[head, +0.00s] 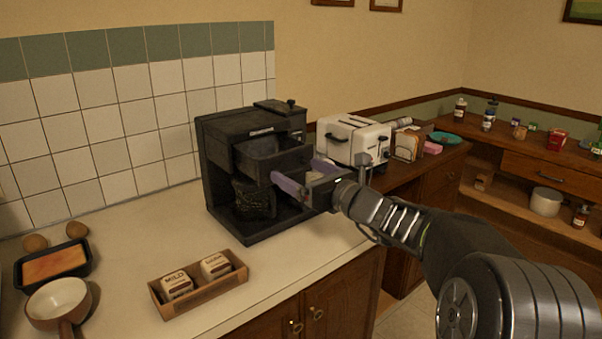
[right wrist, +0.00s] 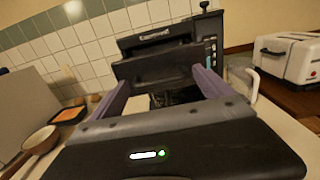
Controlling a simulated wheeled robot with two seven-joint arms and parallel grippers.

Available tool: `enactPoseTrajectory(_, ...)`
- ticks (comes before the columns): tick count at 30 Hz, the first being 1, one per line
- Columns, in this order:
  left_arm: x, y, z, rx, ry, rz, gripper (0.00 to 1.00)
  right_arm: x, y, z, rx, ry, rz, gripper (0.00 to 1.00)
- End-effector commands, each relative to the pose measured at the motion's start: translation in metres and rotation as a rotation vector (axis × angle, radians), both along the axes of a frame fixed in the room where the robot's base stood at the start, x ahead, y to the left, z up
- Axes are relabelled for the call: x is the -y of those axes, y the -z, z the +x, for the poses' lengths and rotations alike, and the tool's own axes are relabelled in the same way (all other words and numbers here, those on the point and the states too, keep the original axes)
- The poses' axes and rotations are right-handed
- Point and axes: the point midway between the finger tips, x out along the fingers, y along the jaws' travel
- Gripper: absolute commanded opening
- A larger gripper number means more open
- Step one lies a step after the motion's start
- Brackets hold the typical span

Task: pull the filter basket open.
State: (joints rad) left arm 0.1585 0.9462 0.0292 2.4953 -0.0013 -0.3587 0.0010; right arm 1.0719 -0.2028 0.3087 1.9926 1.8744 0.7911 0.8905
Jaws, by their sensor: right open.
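A black coffee machine (head: 222,180) stands on the counter against the tiled wall. Its filter basket (head: 262,165) juts out of the upper front like a drawer, and its hollow top shows. A dark carafe-like shape (head: 252,201) sits in the bay below. My right gripper (head: 296,168) is open at the basket's front, its two purple fingers apart and pointing at it. In the right wrist view the dark basket front (right wrist: 160,68) lies between and just beyond the fingertips. I cannot tell whether they touch it. My left gripper is out of view.
A white toaster (head: 352,140) stands right of the machine. Counter between the tin and machine is clear.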

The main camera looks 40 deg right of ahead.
Motion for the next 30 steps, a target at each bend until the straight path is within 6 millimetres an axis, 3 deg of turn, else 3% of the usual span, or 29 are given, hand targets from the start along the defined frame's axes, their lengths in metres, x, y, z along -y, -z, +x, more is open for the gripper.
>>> enactPoseTrajectory(5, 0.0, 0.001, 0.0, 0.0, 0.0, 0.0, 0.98, 0.0, 0.0, -0.009, 0.0, 0.001, -0.002, 0.91)
enactPoseTrajectory(18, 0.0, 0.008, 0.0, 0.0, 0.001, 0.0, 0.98, -0.002, 0.0, -0.072, 0.0, 0.0, -0.001, 0.91)
enactPoseTrajectory(30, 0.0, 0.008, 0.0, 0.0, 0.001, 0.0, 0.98, -0.002, 0.0, -0.078, 0.0, 0.0, 0.0, 0.91)
